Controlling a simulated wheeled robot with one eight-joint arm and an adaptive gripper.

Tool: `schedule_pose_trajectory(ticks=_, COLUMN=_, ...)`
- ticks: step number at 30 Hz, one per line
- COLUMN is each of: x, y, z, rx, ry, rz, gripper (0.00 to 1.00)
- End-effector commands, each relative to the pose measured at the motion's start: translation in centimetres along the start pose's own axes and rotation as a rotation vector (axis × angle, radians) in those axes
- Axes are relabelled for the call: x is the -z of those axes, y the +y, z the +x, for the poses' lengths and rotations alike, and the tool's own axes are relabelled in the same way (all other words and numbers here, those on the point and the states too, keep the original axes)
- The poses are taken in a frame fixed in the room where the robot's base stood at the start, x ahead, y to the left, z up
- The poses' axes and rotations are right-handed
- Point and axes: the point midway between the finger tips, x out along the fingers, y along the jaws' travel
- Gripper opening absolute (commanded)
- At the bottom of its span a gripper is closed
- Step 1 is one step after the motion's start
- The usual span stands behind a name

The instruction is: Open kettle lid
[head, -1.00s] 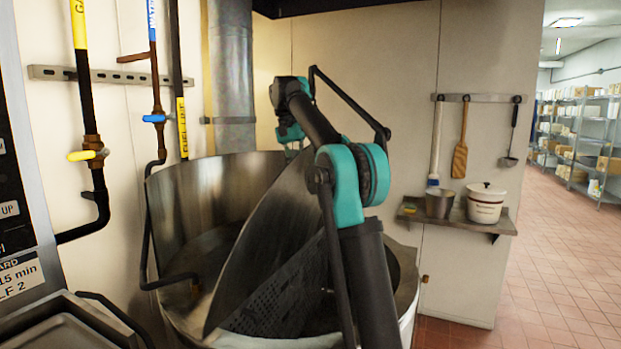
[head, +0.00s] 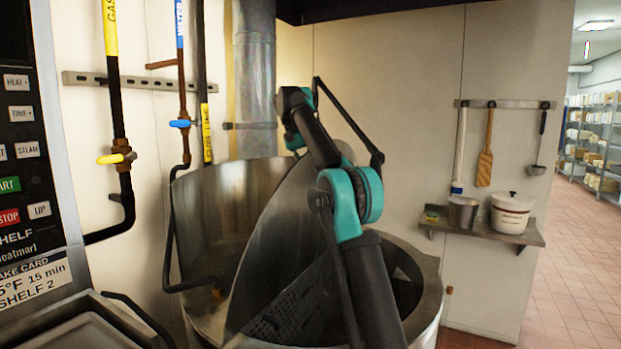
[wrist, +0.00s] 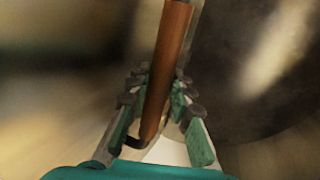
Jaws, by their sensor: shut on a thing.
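The kettle is a big round steel vessel (head: 428,290) in the lower middle of the head view. Its steel lid (head: 285,225) stands tilted steeply up, and dark inside shows to its right. In the wrist view my gripper (wrist: 156,88) is shut on a brown bar-like handle (wrist: 172,45), with fingers on both sides of it. In the head view my arm reaches over the kettle and bends down behind the lid, so the gripper is hidden there. A perforated metal piece (head: 295,310) shows inside the kettle.
A curved steel wall (head: 215,205) rises at the kettle's left and back. Pipes with a yellow-handled valve (head: 118,157) and a control panel (head: 25,150) stand left. A wall shelf (head: 480,229) holds a pot and a crock at right. Tiled floor is open at far right.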

Motion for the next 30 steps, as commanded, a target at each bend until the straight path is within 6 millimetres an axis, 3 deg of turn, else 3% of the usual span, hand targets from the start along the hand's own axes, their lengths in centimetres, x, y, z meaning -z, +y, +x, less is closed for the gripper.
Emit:
schedule_pose_trajectory(ticks=1, x=0.2, y=-0.1, z=0.1, rx=0.001, ry=0.002, rz=0.001, gripper=0.23)
schedule_pose_trajectory(ticks=6, x=0.1, y=0.0, z=0.1, rx=0.001, ry=0.002, rz=0.001, gripper=0.42)
schedule_pose_trajectory(ticks=19, x=0.1, y=0.5, z=0.1, rx=0.017, ry=0.001, rz=0.001, gripper=0.42)
schedule_pose_trajectory(ticks=30, x=0.0, y=3.1, z=1.4, rx=0.139, ry=0.0, rz=0.003, gripper=0.42)
